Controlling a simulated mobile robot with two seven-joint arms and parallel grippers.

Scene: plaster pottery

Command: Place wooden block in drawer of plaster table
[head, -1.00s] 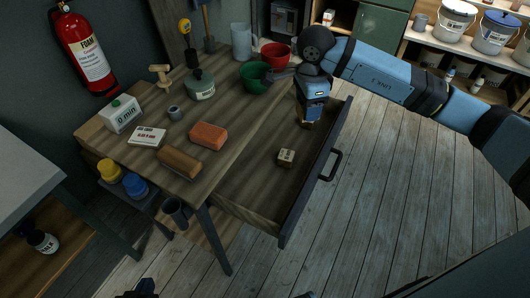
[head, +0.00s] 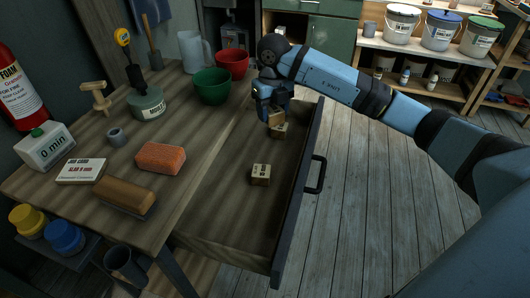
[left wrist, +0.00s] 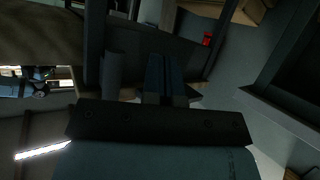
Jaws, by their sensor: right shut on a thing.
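The plaster table (head: 190,88) has its drawer (head: 225,225) pulled open in the head view. A small pale wooden block (head: 261,175) with dark print lies on the drawer floor near its middle. My right gripper (head: 274,112) is at the far part of the drawer, shut on a brown wooden block (head: 276,118). A printed pale block (head: 279,131) shows just below, touching or overlapping it in view; I cannot tell whether it rests on the drawer floor. My left gripper (left wrist: 166,80) shows dark in the left wrist view; its opening is unclear.
The drawer's near part is empty.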

